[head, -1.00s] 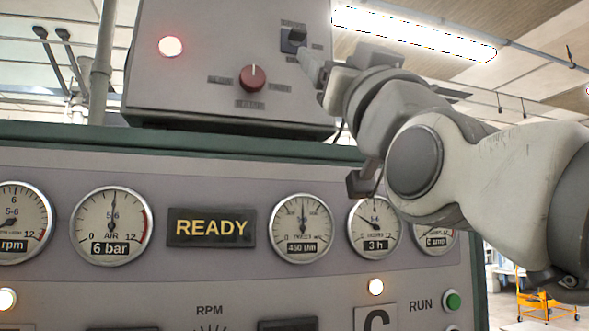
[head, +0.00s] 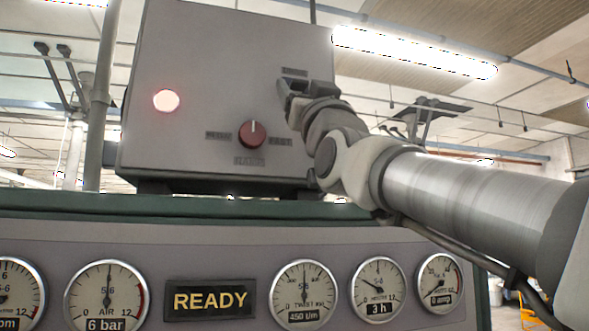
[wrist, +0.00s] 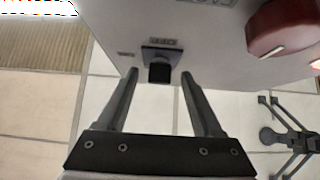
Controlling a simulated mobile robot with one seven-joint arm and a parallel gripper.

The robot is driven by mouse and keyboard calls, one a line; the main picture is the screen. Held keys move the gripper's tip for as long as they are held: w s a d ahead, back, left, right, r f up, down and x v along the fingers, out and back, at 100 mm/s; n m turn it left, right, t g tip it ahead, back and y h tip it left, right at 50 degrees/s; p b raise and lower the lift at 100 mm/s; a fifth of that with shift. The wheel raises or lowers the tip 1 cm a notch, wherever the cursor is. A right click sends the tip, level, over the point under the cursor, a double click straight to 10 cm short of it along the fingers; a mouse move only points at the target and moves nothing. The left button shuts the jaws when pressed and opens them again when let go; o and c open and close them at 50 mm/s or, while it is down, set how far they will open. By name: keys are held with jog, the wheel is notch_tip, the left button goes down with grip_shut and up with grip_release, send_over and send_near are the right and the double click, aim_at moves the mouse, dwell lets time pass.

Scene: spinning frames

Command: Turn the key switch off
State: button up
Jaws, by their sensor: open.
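The key switch (wrist: 158,54) shows in the wrist view as a small dark square plate with a black part sticking out, on the face of the grey box. Labels sit above and beside it. My gripper (wrist: 159,76) is open, with one finger on each side of the black part in the picture. I cannot tell whether the fingers touch it. In the head view my gripper (head: 291,94) is at the upper right of the box face and hides most of the switch. The switch's turned position cannot be read.
The grey box (head: 200,80) stands on a green-edged machine panel with gauges and a READY display (head: 210,300). A red knob (head: 252,134) and a lit lamp (head: 166,101) are left of my gripper on the box face. The knob also shows in the wrist view (wrist: 285,28).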

jog(key=shift+w, duration=0.1)
grip_shut()
dwell(0.3)
